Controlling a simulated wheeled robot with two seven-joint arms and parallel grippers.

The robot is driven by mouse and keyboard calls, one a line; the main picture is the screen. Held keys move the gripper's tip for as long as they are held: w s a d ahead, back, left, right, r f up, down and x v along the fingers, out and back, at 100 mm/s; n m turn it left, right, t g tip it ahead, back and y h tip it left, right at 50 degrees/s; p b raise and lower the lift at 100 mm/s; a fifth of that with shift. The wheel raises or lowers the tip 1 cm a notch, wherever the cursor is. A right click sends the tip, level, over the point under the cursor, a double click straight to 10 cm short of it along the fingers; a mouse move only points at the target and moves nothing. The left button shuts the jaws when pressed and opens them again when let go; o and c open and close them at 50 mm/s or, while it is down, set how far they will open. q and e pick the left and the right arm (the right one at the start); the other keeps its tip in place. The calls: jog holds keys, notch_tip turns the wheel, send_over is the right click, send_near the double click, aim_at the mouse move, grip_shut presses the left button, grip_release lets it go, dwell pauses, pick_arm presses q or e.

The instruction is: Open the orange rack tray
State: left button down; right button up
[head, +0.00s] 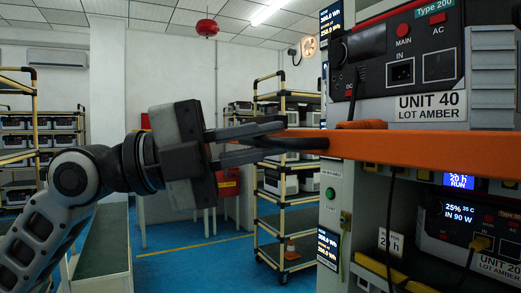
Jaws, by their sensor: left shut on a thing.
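The orange rack tray (430,149) juts out of the rack at the right, seen nearly edge-on, with a unit labelled UNIT 40 LOT AMBER (430,60) above it. A dark handle (306,143) shows at the tray's left end. My left gripper (283,140) reaches in from the left and is shut on this handle, one finger above and one below. The fingers hide part of the handle. My right gripper is out of view.
Below the tray, the rack holds UNIT 20 (475,225) with hanging cables. A yellow-and-black shelf rack (280,210) stands behind, with a small orange-and-white cone on its low shelf. Blue floor (190,265) is open at lower centre.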

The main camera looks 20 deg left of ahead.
pick_arm(q)
jog(key=shift+s, duration=0.1)
jog(key=c, duration=1.9)
grip_release()
jog(key=shift+o, duration=0.6)
jog(key=shift+s+a, duration=0.15)
jog(key=shift+a, duration=0.1)
jog(key=shift+d, duration=0.1)
